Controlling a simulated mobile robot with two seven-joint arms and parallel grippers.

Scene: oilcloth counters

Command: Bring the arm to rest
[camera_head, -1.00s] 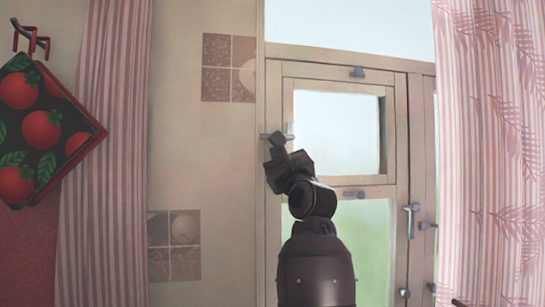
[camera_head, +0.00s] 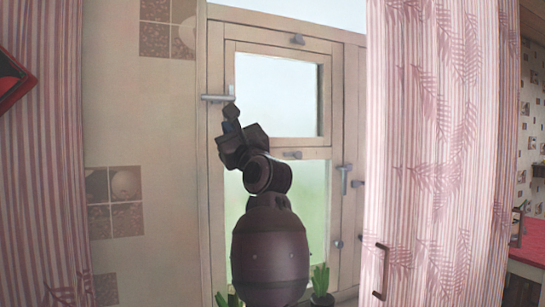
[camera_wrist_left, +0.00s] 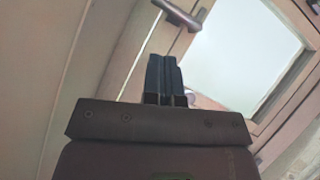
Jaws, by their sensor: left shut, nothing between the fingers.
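My left arm rises from the bottom of the head view, dark brown, in front of a wooden window. Its gripper (camera_head: 231,110) is at the upper end of the arm, small and dark, with its fingers together and nothing between them. It appears close to a grey window handle (camera_head: 217,98) on the left side of the frame; I cannot tell from the head view how far apart they are. In the left wrist view the two dark fingers (camera_wrist_left: 163,76) lie side by side, shut. The handle (camera_wrist_left: 178,14) shows beyond the fingertips, apart from them. My right gripper is not in view.
The window (camera_head: 276,95) has a second grey handle (camera_head: 344,178) lower right. Green potted plants (camera_head: 320,280) stand low by the window. A red-topped table (camera_head: 527,250) is at far right.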

